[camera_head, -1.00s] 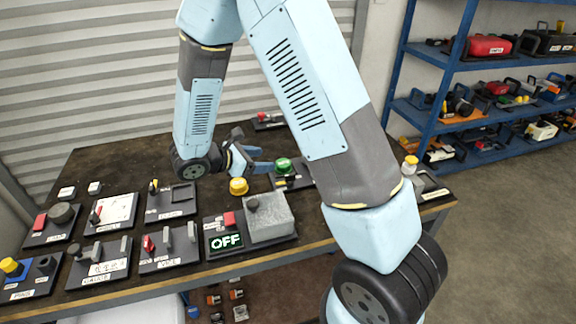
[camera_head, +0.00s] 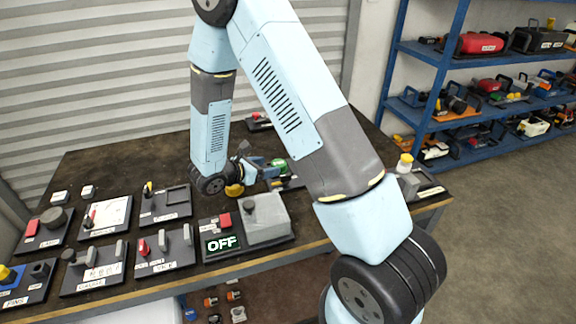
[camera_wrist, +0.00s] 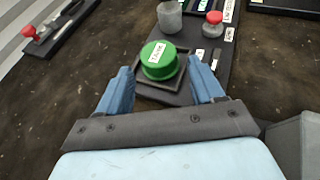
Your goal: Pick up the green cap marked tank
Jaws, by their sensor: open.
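The green cap (camera_wrist: 159,60) has a white label on top and sits on a dark square base in the wrist view. It also shows in the head view (camera_head: 279,165), partly hidden by my gripper. My gripper (camera_wrist: 162,84) is open, its two blue fingers either side of the cap's near side, with gaps between them and the cap. In the head view my gripper (camera_head: 268,169) is beside the cap at the back of the table.
A grey cup (camera_wrist: 170,17) and a red knob (camera_wrist: 213,22) stand just beyond the cap. A grey box (camera_head: 265,218) with an OFF display (camera_head: 222,243) stands in front. Blue shelves (camera_head: 432,120) are at right.

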